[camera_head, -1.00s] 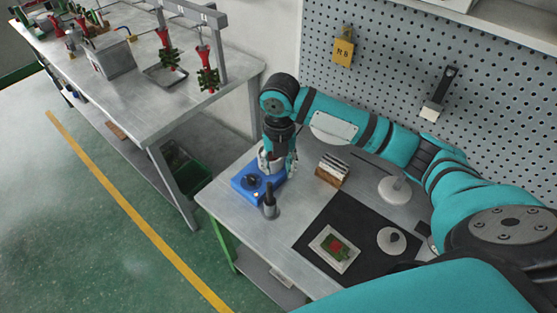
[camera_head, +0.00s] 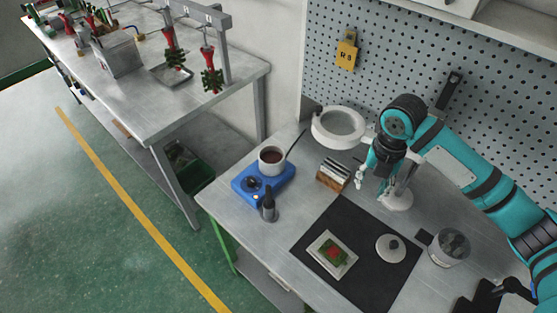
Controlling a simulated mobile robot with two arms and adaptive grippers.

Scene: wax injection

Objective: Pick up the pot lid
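The pot lid (camera_head: 391,248) is a pale round disc with a dark knob. It lies flat on the right part of the black mat (camera_head: 346,213). The pot (camera_head: 272,160) stands uncovered on the blue heater (camera_head: 250,197) and holds dark red content. My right gripper (camera_head: 371,183) points down above the table, up and left of the lid in the picture and apart from it. Its fingers look spread, with nothing between them. My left gripper is out of view.
A small tray with a green and red piece (camera_head: 331,254) lies left of the lid. A wooden block with pale plates (camera_head: 333,174) and a ring lamp (camera_head: 339,127) stand near my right gripper. A clear container (camera_head: 450,248) stands right of the mat.

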